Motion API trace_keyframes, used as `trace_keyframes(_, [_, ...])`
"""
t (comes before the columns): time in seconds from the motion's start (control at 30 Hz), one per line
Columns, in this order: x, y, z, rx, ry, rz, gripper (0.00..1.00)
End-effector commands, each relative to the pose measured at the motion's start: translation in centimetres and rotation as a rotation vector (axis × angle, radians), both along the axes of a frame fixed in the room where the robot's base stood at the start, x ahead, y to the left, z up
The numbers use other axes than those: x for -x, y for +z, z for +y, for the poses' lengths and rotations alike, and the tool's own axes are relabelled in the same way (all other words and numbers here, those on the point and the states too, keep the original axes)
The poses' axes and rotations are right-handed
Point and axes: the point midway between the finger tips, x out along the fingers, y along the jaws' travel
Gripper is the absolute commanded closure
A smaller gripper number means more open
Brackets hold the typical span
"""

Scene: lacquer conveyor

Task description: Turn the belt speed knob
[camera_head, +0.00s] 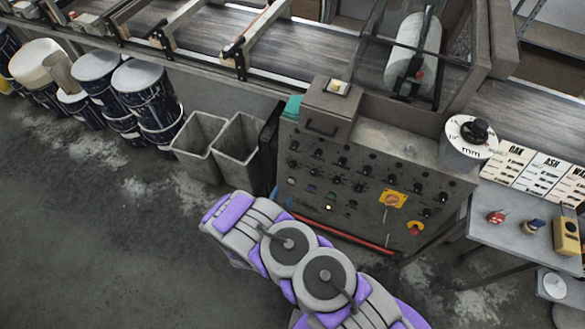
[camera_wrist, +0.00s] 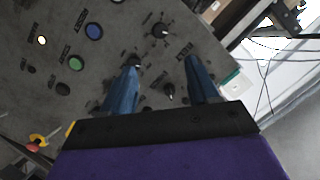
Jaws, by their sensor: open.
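The control panel (camera_head: 345,185) is a worn grey cabinet face with several rows of small black knobs; I cannot read which label says belt speed. In the wrist view the panel (camera_wrist: 120,30) is close and tilted. My gripper (camera_wrist: 162,63) is open, its two blue fingers pointing at the panel. A black knob with a white pointer line (camera_wrist: 160,31) is beyond the fingertips. Another black knob (camera_wrist: 168,91) shows between the fingers, nearer the palm. A dark knob partly shows behind the left fingertip. In the head view my gripper is mostly hidden by my arm.
Blue (camera_wrist: 93,32) and green (camera_wrist: 76,63) buttons and a lit lamp (camera_wrist: 42,40) are left of the fingers. A yellow-plated switch (camera_head: 392,199) is on the panel. Grey bins (camera_head: 240,150) stand left of it, a side table (camera_head: 510,235) right. A large mm dial (camera_head: 470,135) is at its right.

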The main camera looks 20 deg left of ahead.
Motion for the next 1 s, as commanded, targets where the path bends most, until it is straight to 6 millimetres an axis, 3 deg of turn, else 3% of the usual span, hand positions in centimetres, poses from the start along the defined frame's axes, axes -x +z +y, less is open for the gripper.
trace_keyframes(0.63, [-11.8, -3.9, 1.3, -0.001, -0.005, -0.002, 0.41])
trace_keyframes(1.0, [-15.2, -4.8, 1.8, 0.001, -0.001, -0.002, 0.41])
